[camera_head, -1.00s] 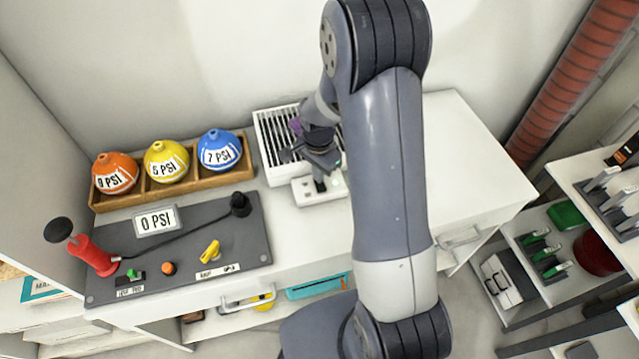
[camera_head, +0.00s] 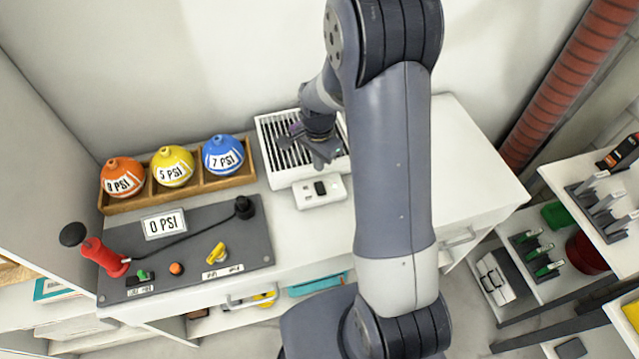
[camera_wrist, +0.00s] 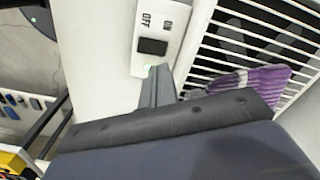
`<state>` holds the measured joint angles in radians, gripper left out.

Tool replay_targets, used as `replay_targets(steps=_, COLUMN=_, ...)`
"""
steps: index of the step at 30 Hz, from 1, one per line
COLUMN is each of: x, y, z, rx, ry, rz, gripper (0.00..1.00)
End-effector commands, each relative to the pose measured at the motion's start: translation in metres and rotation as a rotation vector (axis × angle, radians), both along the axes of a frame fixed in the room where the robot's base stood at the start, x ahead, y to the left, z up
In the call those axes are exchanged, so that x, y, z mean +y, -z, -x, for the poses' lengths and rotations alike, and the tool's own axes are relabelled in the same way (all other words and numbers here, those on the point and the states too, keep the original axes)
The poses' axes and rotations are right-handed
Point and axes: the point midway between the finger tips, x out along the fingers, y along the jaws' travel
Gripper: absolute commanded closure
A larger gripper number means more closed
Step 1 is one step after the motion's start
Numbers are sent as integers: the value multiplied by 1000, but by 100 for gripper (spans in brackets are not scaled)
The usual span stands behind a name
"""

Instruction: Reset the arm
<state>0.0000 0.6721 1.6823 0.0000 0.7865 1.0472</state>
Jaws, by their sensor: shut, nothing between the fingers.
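My gripper (camera_head: 320,160) is above the white slatted rack (camera_head: 266,135) on the counter, just behind the white switch box (camera_head: 308,201). A small green light shows on the box's edge in the wrist view. Part of the rack is hidden behind my arm. A purple and white striped item (camera_wrist: 255,84) lies on the slats.
Left of the rack, a wooden tray (camera_head: 178,193) holds orange, yellow and blue PSI balls. A grey panel (camera_head: 205,245) carries a red pump (camera_head: 103,257), a 0 PSI display and knobs. Shelves with tools (camera_head: 590,200) stand at the right. The counter's right part (camera_head: 470,170) is clear.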

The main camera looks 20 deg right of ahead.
Motion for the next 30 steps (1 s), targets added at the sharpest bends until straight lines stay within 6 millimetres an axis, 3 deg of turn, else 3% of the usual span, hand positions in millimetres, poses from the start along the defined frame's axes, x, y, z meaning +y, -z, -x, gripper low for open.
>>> replay_targets(steps=14, x=0, y=3, z=0, rx=1, ry=0, rz=0, gripper=100)
replay_targets(steps=30, x=0, y=64, z=0, rx=2, ry=0, rz=0, gripper=100)
